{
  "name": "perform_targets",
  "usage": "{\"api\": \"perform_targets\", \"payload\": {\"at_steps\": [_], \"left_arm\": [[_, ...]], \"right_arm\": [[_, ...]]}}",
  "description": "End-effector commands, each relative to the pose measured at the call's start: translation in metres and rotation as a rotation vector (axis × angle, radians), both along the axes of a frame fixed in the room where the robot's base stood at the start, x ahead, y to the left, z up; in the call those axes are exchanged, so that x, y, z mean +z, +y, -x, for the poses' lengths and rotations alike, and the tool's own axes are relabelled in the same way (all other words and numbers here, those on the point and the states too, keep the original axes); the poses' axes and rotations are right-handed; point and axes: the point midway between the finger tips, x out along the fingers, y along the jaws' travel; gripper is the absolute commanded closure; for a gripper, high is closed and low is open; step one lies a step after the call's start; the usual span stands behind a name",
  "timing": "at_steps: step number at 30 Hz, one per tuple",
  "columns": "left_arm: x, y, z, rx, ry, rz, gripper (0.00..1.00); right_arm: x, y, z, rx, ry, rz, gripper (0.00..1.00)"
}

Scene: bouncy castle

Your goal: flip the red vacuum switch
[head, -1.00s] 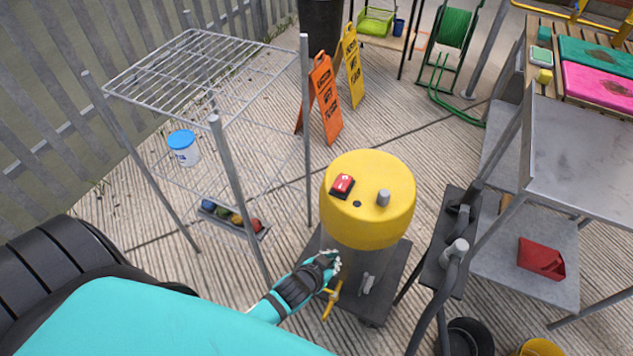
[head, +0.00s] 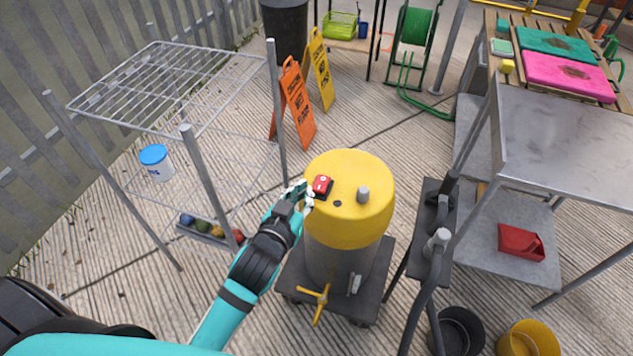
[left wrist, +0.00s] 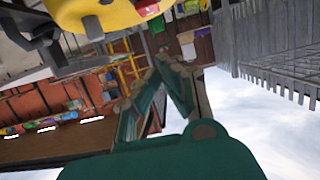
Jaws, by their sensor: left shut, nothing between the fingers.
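The red vacuum switch (head: 322,186) sits on a small dark base on the left part of the yellow vacuum lid (head: 365,212). The lid caps a grey drum standing upright on a dark wheeled base. My left gripper (head: 303,196) is shut and empty, with its fingertips at the left edge of the lid, just beside the switch. I cannot tell whether they touch it. In the left wrist view the shut fingertips (left wrist: 172,60) lie below the yellow lid (left wrist: 85,14), and a bit of the red switch (left wrist: 148,5) shows at the top edge. My right gripper is out of view.
A wire rack (head: 165,85) stands to the left, close to my left arm. Orange (head: 293,105) and yellow (head: 320,72) floor signs stand behind the vacuum. A dark post with a hose (head: 435,235) and a metal table (head: 565,140) stand to the right.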

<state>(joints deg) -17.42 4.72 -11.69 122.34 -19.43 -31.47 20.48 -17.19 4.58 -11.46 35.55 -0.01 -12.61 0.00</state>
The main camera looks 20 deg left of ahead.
Motion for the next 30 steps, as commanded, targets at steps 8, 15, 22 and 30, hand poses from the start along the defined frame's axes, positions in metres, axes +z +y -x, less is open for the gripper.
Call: {"api": "perform_targets", "payload": {"at_steps": [8, 15, 22, 30], "left_arm": [[-0.012, -0.002, -0.051, 0.0, -0.001, -0.001, 1.0], [-0.032, -0.003, -0.092, 0.001, 0.004, -0.001, 1.0], [-0.06, -0.003, -0.089, 0.0, 0.002, 0.0, 1.0], [-0.065, -0.003, -0.089, -0.001, 0.0, 0.001, 1.0]], "right_arm": [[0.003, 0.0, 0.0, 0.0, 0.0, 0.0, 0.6], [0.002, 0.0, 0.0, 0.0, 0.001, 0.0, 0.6], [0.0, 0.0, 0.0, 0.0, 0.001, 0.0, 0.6], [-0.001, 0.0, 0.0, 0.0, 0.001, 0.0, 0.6]]}}
